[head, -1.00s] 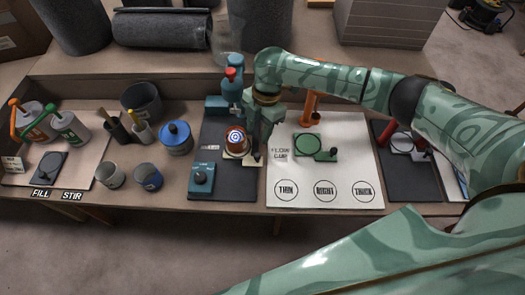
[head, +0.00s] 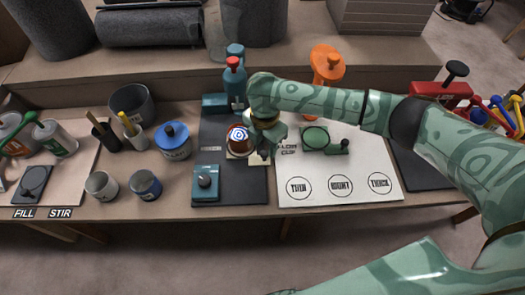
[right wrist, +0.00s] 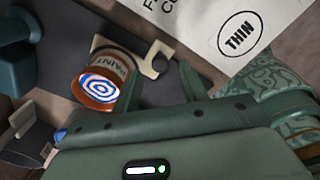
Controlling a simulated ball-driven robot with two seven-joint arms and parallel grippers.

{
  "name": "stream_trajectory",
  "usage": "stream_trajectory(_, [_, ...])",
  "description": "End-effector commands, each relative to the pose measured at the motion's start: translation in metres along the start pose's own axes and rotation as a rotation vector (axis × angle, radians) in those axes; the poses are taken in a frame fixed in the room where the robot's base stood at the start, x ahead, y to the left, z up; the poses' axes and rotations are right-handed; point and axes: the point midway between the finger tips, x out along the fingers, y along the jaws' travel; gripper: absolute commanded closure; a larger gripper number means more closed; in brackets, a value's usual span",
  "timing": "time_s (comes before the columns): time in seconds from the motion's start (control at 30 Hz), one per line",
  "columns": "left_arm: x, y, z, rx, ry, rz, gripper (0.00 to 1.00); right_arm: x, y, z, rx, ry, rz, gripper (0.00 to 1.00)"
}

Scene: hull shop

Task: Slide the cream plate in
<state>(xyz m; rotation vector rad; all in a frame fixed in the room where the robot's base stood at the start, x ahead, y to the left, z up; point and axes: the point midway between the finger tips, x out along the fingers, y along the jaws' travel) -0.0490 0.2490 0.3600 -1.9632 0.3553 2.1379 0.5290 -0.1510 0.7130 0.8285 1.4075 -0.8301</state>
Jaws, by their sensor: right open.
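The cream plate (head: 258,158) lies on the dark mat beside a copper paint can (head: 236,138). In the right wrist view the plate (right wrist: 153,64) shows a notched end and meets the can (right wrist: 100,88), whose top has a blue and white ring pattern. Whether part of the plate lies under the can is hidden. My right gripper (head: 265,148) is over the plate's right side and hides some of it. In the right wrist view my right gripper (right wrist: 162,78) is open, its two fingers apart and empty near the plate's notched end. My left gripper is out of view.
A teal machine with a red-topped bottle (head: 235,82) stands behind the can. A teal knob box (head: 206,184) is in front. A white sheet (head: 310,170) with printed circles lies to the right, carrying a green cup piece (head: 316,138). Pots (head: 102,186) and tins stand left.

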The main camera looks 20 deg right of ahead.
Motion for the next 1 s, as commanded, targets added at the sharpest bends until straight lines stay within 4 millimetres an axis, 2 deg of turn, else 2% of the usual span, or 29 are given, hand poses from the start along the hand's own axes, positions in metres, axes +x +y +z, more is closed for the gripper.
stream_trajectory(0.03, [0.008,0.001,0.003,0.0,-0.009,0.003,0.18,0.015,-0.001,0.0,0.0,0.002,-0.005,0.57])
stream_trajectory(0.17, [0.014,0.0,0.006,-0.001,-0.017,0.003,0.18,0.027,0.0,0.0,0.0,0.001,-0.002,0.57])
stream_trajectory(0.53, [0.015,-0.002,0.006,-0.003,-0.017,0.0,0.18,0.029,0.0,0.0,0.0,-0.001,0.002,0.57])
stream_trajectory(0.57, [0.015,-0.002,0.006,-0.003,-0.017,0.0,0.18,0.029,0.0,0.0,0.0,-0.001,0.002,0.62])
stream_trajectory(0.7, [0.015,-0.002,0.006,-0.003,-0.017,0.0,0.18,0.029,0.0,0.0,0.0,-0.001,0.001,1.0])
stream_trajectory(0.87, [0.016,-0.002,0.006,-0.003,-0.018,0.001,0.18,0.03,0.003,0.003,0.001,-0.001,0.001,1.0])
stream_trajectory(1.0, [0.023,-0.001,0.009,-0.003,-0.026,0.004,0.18,0.032,0.019,0.018,0.005,-0.002,0.001,1.0])
